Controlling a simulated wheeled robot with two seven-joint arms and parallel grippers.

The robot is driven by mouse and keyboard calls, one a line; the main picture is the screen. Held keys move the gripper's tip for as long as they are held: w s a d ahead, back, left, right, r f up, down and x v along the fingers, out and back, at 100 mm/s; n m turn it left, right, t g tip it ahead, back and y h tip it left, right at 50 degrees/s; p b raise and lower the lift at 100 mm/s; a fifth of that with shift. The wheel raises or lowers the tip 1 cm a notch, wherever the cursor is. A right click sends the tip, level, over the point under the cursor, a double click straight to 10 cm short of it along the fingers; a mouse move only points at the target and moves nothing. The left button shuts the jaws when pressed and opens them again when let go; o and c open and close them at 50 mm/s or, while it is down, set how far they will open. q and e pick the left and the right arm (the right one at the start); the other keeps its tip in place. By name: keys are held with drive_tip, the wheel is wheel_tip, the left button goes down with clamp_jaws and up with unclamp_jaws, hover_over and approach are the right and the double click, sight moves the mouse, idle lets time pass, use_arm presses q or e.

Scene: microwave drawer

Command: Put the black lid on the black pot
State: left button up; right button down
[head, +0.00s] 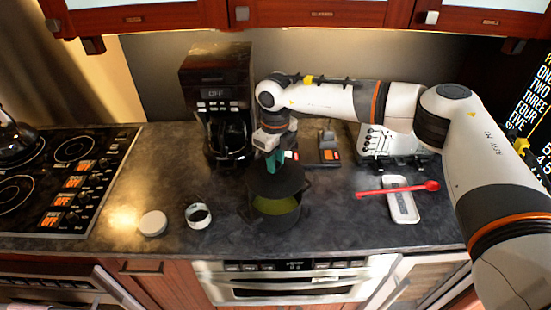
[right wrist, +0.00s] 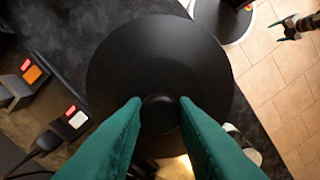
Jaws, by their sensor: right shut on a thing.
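The black pot (head: 277,222) stands on the dark counter near its front edge, with yellow-green showing inside its front half. My right gripper (head: 274,162) is shut on the knob of the black lid (head: 280,183). The lid is over the rear part of the pot's opening; I cannot tell whether it touches the rim.
A coffee maker (head: 217,105) stands behind left, and a stove (head: 65,185) is at far left. A white round lid (head: 153,223) and a small white ring-like container (head: 198,215) lie left of the pot. A red spoon (head: 400,189) rests across a white tray (head: 403,207) at right.

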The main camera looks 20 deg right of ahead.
sight(275, 176)
drive_tip(key=shift+w+f, duration=0.1)
drive_tip(key=shift+f, duration=0.05)
wheel_tip(275, 176, down, 6)
drive_tip(key=b, duration=0.5)
drive_tip(key=shift+r, duration=0.2)
drive_tip(key=shift+b, duration=0.35)
idle(1.3)
drive_tip(key=shift+f+b, duration=0.45)
drive_tip(key=shift+b, duration=0.2)
idle(0.6)
idle(0.4)
drive_tip(key=c, duration=0.6)
unclamp_jaws()
